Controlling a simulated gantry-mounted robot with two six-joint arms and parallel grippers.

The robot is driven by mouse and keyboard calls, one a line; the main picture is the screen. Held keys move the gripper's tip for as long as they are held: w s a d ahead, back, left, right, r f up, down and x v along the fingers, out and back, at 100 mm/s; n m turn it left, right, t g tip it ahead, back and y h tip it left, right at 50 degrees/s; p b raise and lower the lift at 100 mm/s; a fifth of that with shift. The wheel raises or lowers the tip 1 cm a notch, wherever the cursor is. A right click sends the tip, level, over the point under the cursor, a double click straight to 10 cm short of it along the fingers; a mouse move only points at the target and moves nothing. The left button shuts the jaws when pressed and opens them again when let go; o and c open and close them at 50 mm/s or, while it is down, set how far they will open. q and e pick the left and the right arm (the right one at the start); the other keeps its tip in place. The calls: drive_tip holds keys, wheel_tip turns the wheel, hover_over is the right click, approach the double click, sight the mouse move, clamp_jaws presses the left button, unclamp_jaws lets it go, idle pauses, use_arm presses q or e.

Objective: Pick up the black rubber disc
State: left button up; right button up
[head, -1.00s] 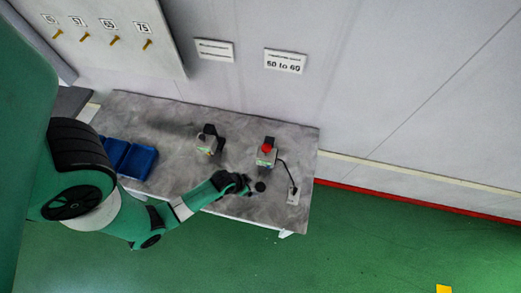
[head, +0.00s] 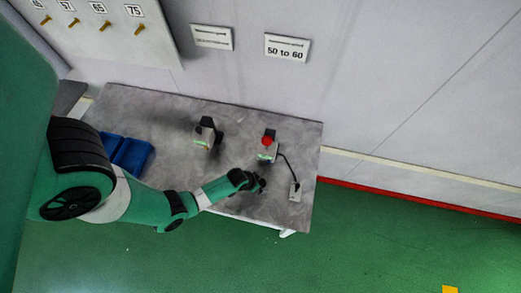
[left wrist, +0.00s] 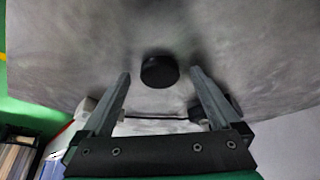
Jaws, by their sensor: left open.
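The black rubber disc (left wrist: 160,71) lies on the grey table (left wrist: 60,60), seen in the left wrist view just beyond the fingertips and roughly centred between them. My left gripper (left wrist: 160,76) is open and empty, its two fingers apart. In the head view my left gripper (head: 262,185) is over the front right part of the table (head: 170,110). There it covers the spot of the disc, which I cannot make out separately. My right gripper is in neither view.
A device with a red button (head: 267,143) stands behind the gripper, with a cable to a small grey box (head: 295,191) at the right. Another small device (head: 205,135) stands further left. Blue bins (head: 132,156) sit at the table's left.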

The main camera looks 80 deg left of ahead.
use_arm(q)
drive_tip(key=c, duration=1.4)
drive_tip(key=shift+r, duration=0.1)
drive_tip(key=shift+c, duration=0.2)
drive_tip(key=r, duration=0.1)
drive_tip(key=r+p, duration=0.2)
drive_tip(key=r, duration=0.1)
drive_tip(key=shift+s+d+r, duration=0.1)
drive_tip(key=shift+s+d, duration=0.1)
drive_tip(key=shift+s, duration=0.05)
drive_tip(key=s+d+r+p, duration=0.5)
drive_tip(key=s+d+r, duration=0.3)
drive_tip(key=s, duration=0.2)
drive_tip(key=shift+s+d+r, duration=0.15)
drive_tip(key=shift+d+r, duration=0.2)
